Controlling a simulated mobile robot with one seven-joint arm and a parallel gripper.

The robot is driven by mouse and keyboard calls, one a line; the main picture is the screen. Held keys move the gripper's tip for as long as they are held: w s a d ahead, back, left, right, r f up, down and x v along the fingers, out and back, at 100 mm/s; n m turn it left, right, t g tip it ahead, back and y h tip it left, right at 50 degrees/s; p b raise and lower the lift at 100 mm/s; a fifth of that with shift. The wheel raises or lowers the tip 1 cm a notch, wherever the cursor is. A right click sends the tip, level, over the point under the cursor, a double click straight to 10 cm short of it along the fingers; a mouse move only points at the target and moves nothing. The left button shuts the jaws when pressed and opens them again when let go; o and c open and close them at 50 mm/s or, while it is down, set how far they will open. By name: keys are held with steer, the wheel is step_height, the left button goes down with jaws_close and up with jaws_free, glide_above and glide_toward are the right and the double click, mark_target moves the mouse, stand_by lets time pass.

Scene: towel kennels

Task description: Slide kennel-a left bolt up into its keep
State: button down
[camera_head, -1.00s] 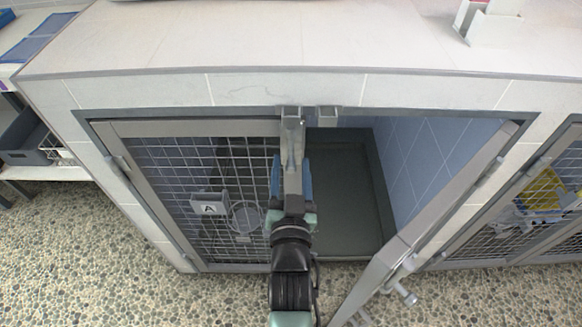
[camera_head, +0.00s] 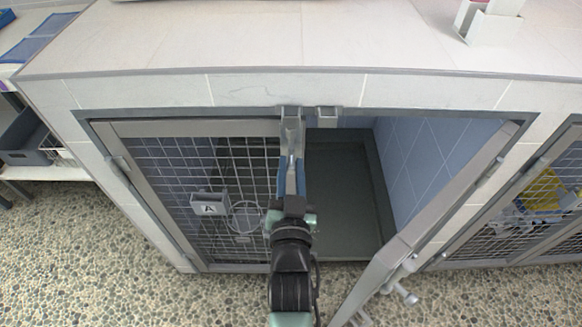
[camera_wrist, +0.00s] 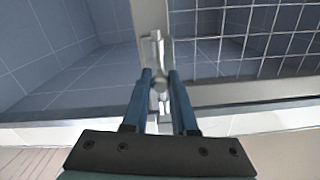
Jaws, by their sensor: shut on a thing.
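The left door of kennel A (camera_head: 165,150) is a grey frame with wire mesh, and it stands closed. Its bolt (camera_wrist: 156,48) is a metal rod on the door's edge bar, seen in the wrist view. My gripper (camera_wrist: 161,80) has its blue fingers shut on the bolt, around its knob. In the head view my gripper (camera_head: 291,165) is at the upper part of this edge, below the left keep (camera_head: 291,112) on the top frame. My gripper partly hides the bolt there. I cannot tell how far the bolt's tip is from the keep.
The right door (camera_head: 435,215) stands open, swung out toward me. A second keep (camera_head: 327,114) sits on the top frame. The kennel's dark floor (camera_head: 345,200) shows through the open half. Another mesh-fronted kennel (camera_head: 540,205) is on the right. Pebbled floor lies in front.

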mark_target(291, 145)
stand_by(0.7)
step_height(291, 145, up, 4)
steer(key=p, duration=0.3)
steer(key=shift+f, duration=0.1)
steer(key=c, duration=0.7)
jaws_free()
steer(key=shift+c, duration=0.2)
steer(key=shift+f, duration=0.1)
steer(key=shift+s, duration=0.1)
